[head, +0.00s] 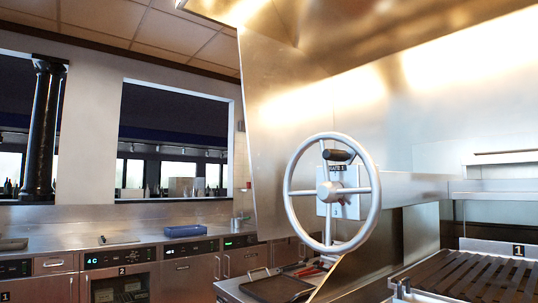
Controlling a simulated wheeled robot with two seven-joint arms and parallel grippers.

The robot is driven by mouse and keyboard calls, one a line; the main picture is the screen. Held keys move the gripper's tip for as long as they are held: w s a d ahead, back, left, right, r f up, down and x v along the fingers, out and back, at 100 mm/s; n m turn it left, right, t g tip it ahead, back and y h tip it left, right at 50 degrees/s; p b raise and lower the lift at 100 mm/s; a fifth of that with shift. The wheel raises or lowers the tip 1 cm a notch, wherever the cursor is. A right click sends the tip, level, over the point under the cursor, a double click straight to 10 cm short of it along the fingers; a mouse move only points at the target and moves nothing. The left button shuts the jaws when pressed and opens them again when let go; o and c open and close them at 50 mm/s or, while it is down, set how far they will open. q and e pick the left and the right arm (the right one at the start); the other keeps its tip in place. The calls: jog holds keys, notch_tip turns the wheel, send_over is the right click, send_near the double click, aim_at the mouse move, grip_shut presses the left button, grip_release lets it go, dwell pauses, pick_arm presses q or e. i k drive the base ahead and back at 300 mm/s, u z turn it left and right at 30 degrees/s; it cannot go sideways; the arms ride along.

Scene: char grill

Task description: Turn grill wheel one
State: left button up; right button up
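The grill wheel (293,207) is a grey metal hand wheel with spokes, standing upright at the centre right of the head view. A dark handle knob (340,155) sits on the wheel near its top. Behind the hub is a pale mounting box (350,208) with a small dark label above it. The grill grate (470,279) lies at the lower right, with a plate marked "1" (518,250) behind it. Neither of my grippers is in the head view, and nothing touches the wheel.
A steel counter (60,240) with drawers and fridge units runs along the left and back. A blue tray (186,231) lies on it. A dark griddle pan (278,288) sits below the wheel. A steel hood and side panel (280,110) rise behind the wheel. The space left of the wheel looks clear.

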aim_at(328, 192)
jog(key=u, duration=0.8)
jog(key=i, duration=0.95)
jog(key=z, duration=0.75)
